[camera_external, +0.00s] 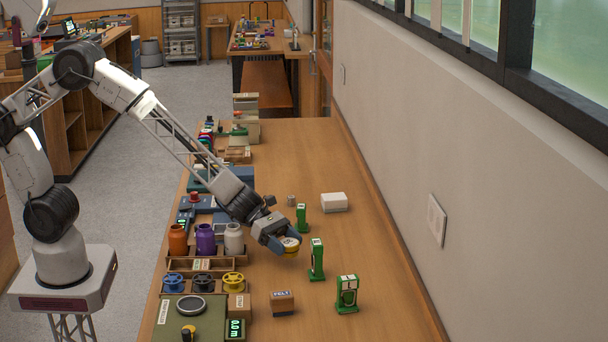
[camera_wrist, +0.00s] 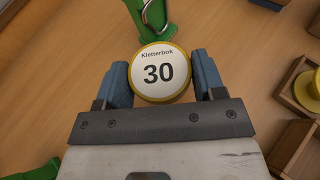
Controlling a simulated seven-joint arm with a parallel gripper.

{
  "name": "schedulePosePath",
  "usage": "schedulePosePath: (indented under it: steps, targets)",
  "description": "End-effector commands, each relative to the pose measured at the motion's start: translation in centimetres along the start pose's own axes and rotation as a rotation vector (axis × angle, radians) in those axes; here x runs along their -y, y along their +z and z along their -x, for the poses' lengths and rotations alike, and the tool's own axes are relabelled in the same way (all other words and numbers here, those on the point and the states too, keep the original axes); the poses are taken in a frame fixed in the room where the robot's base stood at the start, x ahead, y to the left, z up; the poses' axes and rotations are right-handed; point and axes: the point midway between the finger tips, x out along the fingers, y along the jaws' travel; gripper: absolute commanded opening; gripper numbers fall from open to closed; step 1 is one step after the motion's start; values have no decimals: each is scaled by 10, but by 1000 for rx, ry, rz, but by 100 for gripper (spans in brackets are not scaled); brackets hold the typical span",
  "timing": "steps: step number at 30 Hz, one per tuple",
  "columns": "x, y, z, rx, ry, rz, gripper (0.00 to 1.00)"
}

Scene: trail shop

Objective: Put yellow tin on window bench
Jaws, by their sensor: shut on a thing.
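My gripper (camera_external: 281,240) is shut on a yellow-rimmed round tin (camera_external: 291,245) over the long wooden bench (camera_external: 370,270) beside the window wall. In the wrist view the blue fingers of my gripper (camera_wrist: 162,76) sit on either side of the tin (camera_wrist: 160,58). Its white lid faces the camera and reads "Kletterbok 30". I cannot tell whether its underside touches the bench. The bench top also shows around it in the wrist view (camera_wrist: 230,40).
Green upright pieces (camera_external: 316,262) stand close to the tin, with another (camera_external: 347,294) nearer the camera. A FELT box (camera_external: 282,303) and a white box (camera_external: 334,202) stand on the bench. Bottles (camera_external: 206,240) and spools (camera_external: 233,282) line its left side. The right strip is clear.

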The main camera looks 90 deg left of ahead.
Motion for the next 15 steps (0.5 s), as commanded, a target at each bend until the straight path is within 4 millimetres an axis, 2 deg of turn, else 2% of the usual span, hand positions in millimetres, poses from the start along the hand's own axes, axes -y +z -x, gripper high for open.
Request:
schedulePosePath:
  steps: [8, 15]
  targets:
    - [0, -1, 0, 0, 0, 0, 40]
    - [0, -20, -8, 0, 0, 1, 40]
